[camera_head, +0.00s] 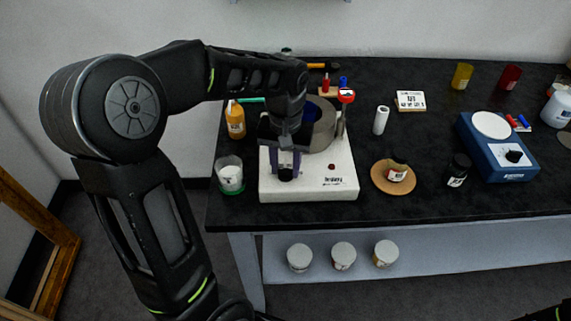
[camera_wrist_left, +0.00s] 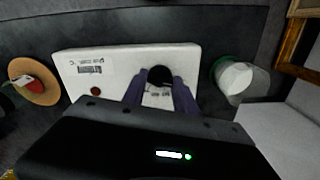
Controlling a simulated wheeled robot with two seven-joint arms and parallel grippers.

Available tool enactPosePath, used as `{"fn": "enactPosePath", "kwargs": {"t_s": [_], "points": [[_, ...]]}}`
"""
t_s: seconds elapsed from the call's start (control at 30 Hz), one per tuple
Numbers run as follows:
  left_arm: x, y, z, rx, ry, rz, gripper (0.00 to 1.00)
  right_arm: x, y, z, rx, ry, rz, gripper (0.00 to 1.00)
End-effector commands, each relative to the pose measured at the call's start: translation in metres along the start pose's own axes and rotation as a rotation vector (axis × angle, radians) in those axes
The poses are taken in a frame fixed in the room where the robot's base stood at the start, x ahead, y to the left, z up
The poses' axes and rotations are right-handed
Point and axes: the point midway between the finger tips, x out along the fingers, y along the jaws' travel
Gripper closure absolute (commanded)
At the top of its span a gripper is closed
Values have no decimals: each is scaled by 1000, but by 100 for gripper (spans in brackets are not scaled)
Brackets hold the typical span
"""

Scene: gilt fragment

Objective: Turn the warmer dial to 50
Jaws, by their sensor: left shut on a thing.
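The warmer (camera_head: 335,182) is a white box with a grey round pot (camera_head: 322,128) on top, standing near the table's front left. Its black dial (camera_head: 285,176) is on the front left part of the box. My left gripper (camera_head: 284,166) reaches down over it, with its two purple-grey fingers on either side of the dial, shut on it. In the left wrist view the dial (camera_wrist_left: 160,75) shows between the fingers on the warmer's white face (camera_wrist_left: 115,62). Small marks by the dial are too small to read.
A white-filled cup (camera_head: 231,176) stands close left of the warmer, with an orange bottle (camera_head: 236,124) behind it. A jar on a cork disc (camera_head: 381,185), a dark bottle (camera_head: 457,171) and a blue scale-like device (camera_head: 483,157) stand to the right. Lidded jars (camera_head: 343,256) sit on the lower shelf.

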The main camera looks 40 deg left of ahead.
Motion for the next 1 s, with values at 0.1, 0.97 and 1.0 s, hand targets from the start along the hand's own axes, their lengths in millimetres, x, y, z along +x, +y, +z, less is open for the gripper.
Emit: {"fn": "enactPosePath", "kwargs": {"t_s": [0.1, 0.97, 1.0], "points": [[0, 0, 0, 0, 0, 0, 94, 0, 0, 0, 0, 0, 0, 100], [0, 0, 0, 234, 1, 0, 100, 0, 0, 0, 0, 0, 0, 100], [0, 0, 0, 266, 1, 0, 100, 0, 0, 0, 0, 0, 0, 100]]}}
